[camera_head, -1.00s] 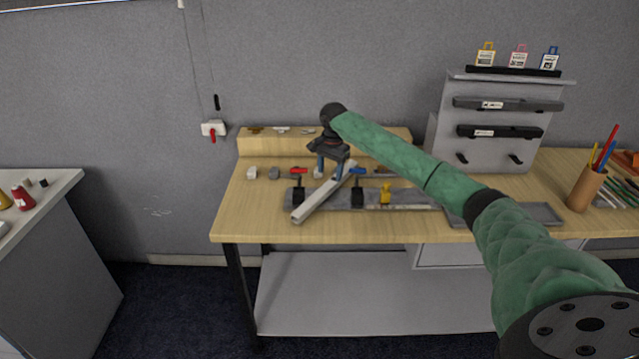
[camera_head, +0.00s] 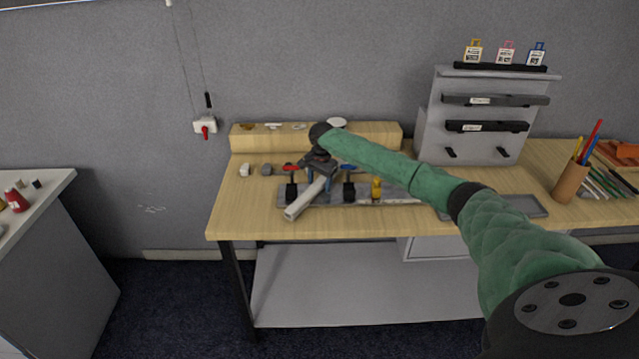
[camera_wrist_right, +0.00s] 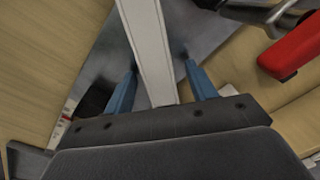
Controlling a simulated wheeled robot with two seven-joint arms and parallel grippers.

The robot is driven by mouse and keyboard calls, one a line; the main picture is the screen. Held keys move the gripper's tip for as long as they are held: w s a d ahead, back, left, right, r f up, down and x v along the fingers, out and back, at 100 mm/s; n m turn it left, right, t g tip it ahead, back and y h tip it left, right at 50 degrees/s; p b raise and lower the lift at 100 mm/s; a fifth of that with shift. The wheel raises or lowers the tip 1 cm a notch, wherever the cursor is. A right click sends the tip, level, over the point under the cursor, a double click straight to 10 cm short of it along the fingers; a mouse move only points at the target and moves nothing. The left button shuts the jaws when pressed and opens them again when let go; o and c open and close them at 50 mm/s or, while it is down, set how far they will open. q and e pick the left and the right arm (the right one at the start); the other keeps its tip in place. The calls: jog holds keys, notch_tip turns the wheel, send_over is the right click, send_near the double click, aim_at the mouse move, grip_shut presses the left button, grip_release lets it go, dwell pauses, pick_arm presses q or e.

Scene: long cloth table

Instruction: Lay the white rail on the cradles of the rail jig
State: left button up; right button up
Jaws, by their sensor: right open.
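The white rail (camera_head: 306,201) lies diagonally across the left part of the grey rail jig (camera_head: 334,194), its near end sticking out past the jig's front edge. It is not lined up with the jig. My right gripper (camera_head: 317,183) is over the rail's far part and hides its far end in the head view. In the right wrist view, the open blue fingers (camera_wrist_right: 161,68) stand on either side of the rail (camera_wrist_right: 148,40), with gaps on both sides. I cannot clearly see the cradles under the rail. My left gripper is not in view.
Clamps stand on the jig: one with a red handle (camera_head: 291,188), one with a blue handle (camera_head: 348,188), and a yellow piece (camera_head: 376,188). A grey tray (camera_head: 515,206) and a pencil cup (camera_head: 571,181) are at right. The table's front left is clear.

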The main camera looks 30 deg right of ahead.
jog(key=shift+f, duration=0.2)
jog(key=c, duration=1.2)
jog(key=shift+r, duration=0.1)
